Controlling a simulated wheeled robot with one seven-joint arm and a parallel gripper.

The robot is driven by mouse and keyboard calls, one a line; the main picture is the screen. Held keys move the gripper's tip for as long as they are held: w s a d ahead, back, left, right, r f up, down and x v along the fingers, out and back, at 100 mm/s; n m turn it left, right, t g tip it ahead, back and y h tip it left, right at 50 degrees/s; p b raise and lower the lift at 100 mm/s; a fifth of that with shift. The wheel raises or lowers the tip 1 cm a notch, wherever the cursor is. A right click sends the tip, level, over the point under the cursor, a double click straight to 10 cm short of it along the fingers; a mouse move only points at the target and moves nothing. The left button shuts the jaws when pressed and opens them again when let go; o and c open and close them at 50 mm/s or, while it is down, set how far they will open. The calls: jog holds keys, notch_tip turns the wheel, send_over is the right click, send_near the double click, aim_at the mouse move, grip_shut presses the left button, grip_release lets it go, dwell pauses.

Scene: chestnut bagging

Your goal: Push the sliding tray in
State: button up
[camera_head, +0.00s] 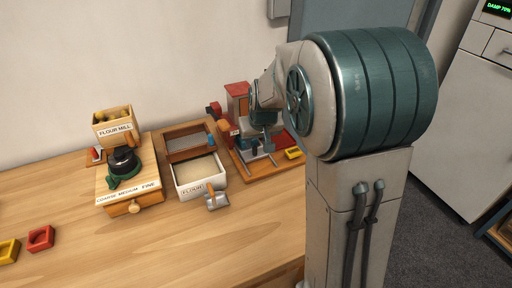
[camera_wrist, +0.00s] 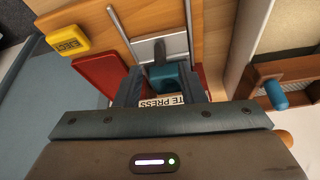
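The press station is a wooden board (camera_head: 272,168) with two thin metal rails, beside a red housing (camera_head: 238,97). In the wrist view a grey metal plate (camera_wrist: 148,50), which looks like the sliding tray, lies between the rails (camera_wrist: 122,32). A teal block (camera_wrist: 176,82) with a dark grey upright part sits at its near end. My gripper (camera_wrist: 162,92) is over the station with its fingers apart, one on each side of the teal block. I cannot tell whether they touch it. A label reading "TE PRESS" (camera_wrist: 164,102) shows between the fingers. My arm hides part of the station in the head view.

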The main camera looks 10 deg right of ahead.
aim_at(255, 147)
jog(key=shift+x, duration=2.4)
grip_shut()
